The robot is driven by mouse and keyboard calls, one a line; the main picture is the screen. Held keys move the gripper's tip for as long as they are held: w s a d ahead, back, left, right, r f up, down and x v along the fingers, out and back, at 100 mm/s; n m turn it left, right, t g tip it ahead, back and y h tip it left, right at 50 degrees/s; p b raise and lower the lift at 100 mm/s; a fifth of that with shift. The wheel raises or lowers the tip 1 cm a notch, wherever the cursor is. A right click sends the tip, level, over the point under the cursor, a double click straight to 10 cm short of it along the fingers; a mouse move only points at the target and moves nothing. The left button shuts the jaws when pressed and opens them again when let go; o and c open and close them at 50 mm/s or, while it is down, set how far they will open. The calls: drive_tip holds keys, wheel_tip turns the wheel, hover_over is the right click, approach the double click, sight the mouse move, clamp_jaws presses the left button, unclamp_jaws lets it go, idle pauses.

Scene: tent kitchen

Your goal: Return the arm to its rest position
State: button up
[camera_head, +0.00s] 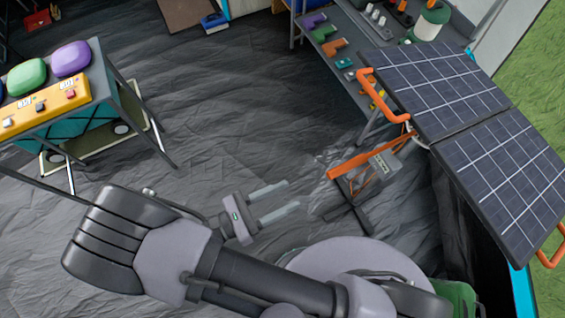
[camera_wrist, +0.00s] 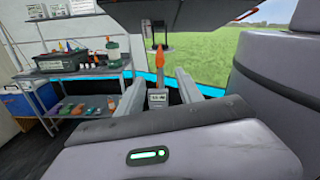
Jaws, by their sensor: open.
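My arm shows in the head view as a grey and black column across the lower middle, bent at a joint on the left. My gripper (camera_head: 283,199) is above the dark floor sheet, its two pale fingers pointing right and apart, with nothing between them. In the wrist view my gripper (camera_wrist: 188,88) shows its two fingers spread on either side of an orange-topped grey device in the background. The fingers do not appear to touch anything.
A solar panel (camera_head: 445,90) with orange handles stands at right. An orange-framed device (camera_head: 375,170) is right of my gripper. A table (camera_head: 105,75) with a yellow panel (camera_head: 45,105) is at left; a tool shelf (camera_head: 345,45) stands behind. The middle floor is clear.

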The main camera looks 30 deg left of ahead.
drive_tip(key=w+d+r+m+g+y+b, duration=0.2)
drive_tip(key=w+d+r+m+g+y, duration=0.2)
drive_tip(key=d+r+m, duration=0.6)
drive_tip(key=w+d+r+m+g+y+b, duration=0.3)
drive_tip(key=w+d+r+m+g+y, duration=0.2)
drive_tip(key=m, duration=2)
drive_tip(key=d+r+y, duration=0.3)
drive_tip(key=d+r, duration=0.1)
drive_tip(key=d, duration=0.1)
drive_tip(key=shift+d+r+m+b, duration=0.15)
drive_tip(key=shift+r+m+b, duration=0.15)
drive_tip(key=shift+r, duration=0.1)
